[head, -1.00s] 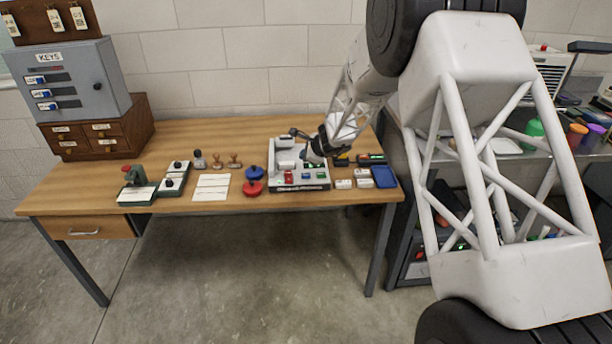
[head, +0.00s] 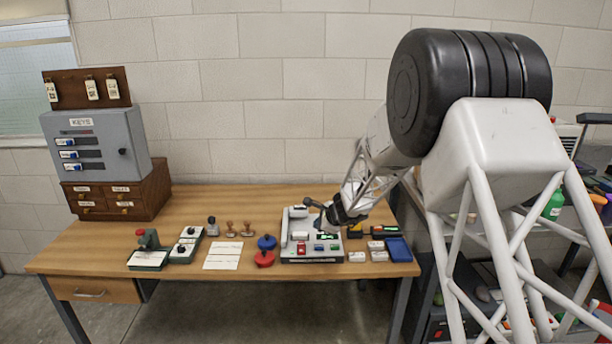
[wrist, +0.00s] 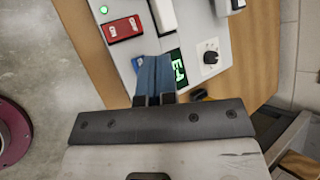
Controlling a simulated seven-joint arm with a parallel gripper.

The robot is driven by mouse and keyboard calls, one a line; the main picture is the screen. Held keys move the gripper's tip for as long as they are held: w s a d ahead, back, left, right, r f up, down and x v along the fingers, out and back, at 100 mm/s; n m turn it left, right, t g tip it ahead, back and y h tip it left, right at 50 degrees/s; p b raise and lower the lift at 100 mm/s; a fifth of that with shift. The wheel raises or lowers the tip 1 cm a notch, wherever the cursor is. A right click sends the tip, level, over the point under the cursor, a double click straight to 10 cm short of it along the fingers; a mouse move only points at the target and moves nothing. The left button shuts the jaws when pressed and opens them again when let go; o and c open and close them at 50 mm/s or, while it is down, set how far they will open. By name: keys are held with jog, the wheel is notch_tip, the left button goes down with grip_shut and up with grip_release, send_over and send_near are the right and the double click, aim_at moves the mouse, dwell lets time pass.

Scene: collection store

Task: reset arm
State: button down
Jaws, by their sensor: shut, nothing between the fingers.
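My gripper (head: 322,217) hangs over the right part of a grey control box (head: 311,259) on the wooden table. In the wrist view its blue-grey fingers (wrist: 153,70) are together with nothing between them. They overlap the box's green display (wrist: 178,68) and partly hide it. I cannot tell whether the fingertips touch the box. A red rocker switch (wrist: 122,29), a lit green lamp (wrist: 104,9) and a dark-pointered knob (wrist: 210,57) show beside them. A blue piece (wrist: 138,67) shows just left of the fingers, partly hidden.
Left of the box stand red (head: 264,259) and blue (head: 267,242) knobbed items, a paper sheet (head: 222,256), stamps and green-based devices. A blue tray (head: 398,250) and small blocks lie right. A grey key cabinet (head: 96,142) stands back left. The table's middle back is clear.

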jog(key=s+d+r+n+g+h, duration=0.15)
jog(key=s+r+n, duration=0.35)
jog(key=s+r, duration=0.65)
jog(key=s+d+r+n+g+y, duration=0.15)
jog(key=s+r+n, duration=0.5)
jog(key=s, duration=0.85)
jog(key=s+d+r+n+h, duration=0.1)
jog(key=s+d+n+h, duration=0.1)
jog(key=s, duration=0.8)
jog(key=s+d+r+n+h, duration=0.1)
jog(key=s+d, duration=0.3)
jog(key=s, duration=0.7)
jog(key=s+d+r+n+g+h, duration=0.1)
jog(key=s+d+n+h, duration=0.2)
jog(key=s, duration=0.8)
jog(key=shift+r, duration=0.2)
